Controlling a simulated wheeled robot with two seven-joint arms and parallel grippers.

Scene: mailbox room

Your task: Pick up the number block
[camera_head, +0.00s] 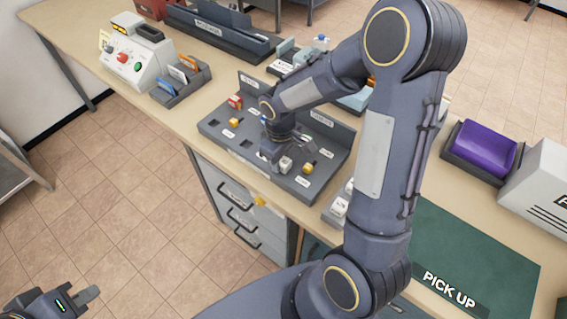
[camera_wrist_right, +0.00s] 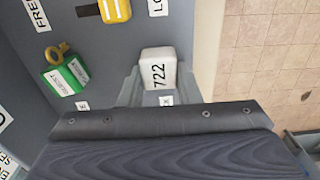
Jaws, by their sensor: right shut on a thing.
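The number block (camera_wrist_right: 158,72) is a white block marked 722. In the right wrist view it sits between the two grey fingers of my right gripper (camera_wrist_right: 157,88), which is shut on it. In the head view the white block (camera_head: 286,164) shows at the front of the dark grey panel (camera_head: 240,152), with my right gripper (camera_head: 279,156) right at it. I cannot tell if the block is clear of the panel. My left gripper (camera_head: 86,296) is at the lower left, over the floor and away from the desk; its opening cannot be made out.
Yellow blocks (camera_head: 308,168) and a red block (camera_head: 235,102) are on the panel. In the wrist view a green tag with a key (camera_wrist_right: 66,75) lies beside the 722 block. A purple block (camera_head: 481,147) and a green mat (camera_head: 470,250) are at the right. A button box (camera_head: 137,62) stands at the left.

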